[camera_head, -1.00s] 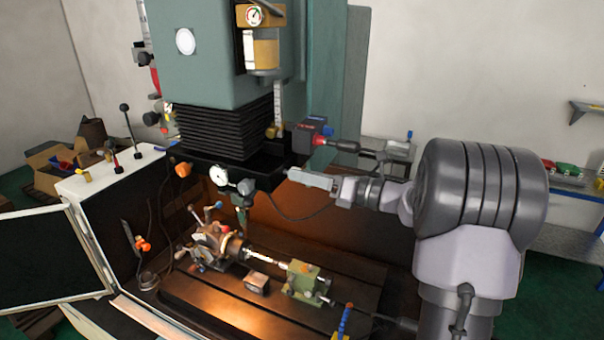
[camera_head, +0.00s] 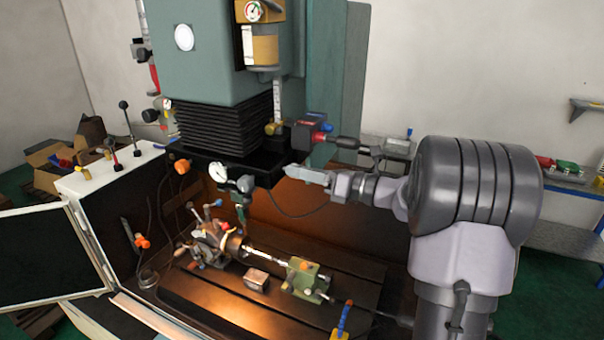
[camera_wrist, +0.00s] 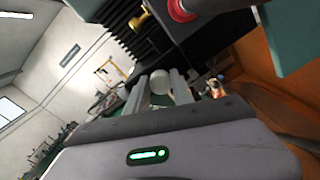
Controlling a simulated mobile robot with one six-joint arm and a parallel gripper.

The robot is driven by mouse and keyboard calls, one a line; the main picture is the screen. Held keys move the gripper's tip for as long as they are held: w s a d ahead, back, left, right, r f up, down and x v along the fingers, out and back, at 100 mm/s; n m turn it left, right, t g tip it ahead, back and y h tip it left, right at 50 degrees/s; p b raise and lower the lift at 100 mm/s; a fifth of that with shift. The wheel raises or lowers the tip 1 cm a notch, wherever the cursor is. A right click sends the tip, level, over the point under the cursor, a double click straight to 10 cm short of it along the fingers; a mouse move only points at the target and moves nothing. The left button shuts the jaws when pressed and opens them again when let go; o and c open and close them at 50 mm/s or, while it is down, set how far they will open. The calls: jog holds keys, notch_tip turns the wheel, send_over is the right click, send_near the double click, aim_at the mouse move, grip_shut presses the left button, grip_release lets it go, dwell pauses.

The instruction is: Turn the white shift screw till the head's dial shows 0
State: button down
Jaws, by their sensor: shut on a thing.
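In the head view the screw cannot be made out at the fingertips. A round white dial (camera_head: 218,172) with a dark rim hangs at the front of the head, left of my gripper. Its reading is too small to tell.
Below are the chuck (camera_head: 230,247), a green block (camera_head: 305,278) and the slotted table (camera_head: 205,308). A thin dark cable loops under the gripper. A white-topped cabinet (camera_head: 110,170) stands left.

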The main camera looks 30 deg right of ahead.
jog(key=shift+f+n+y+b, duration=0.1)
jog(key=shift+n+y+b, duration=0.15)
jog(key=shift+n+b, duration=6.2)
jog(key=shift+f+n+y+b, duration=0.1)
jog(key=shift+n+y+b, duration=0.15)
jog(key=shift+n+b, duration=6.15)
jog(key=shift+b, duration=0.65)
jog(key=c, duration=1.1)
grip_release()
jog(key=shift+s, duration=0.1)
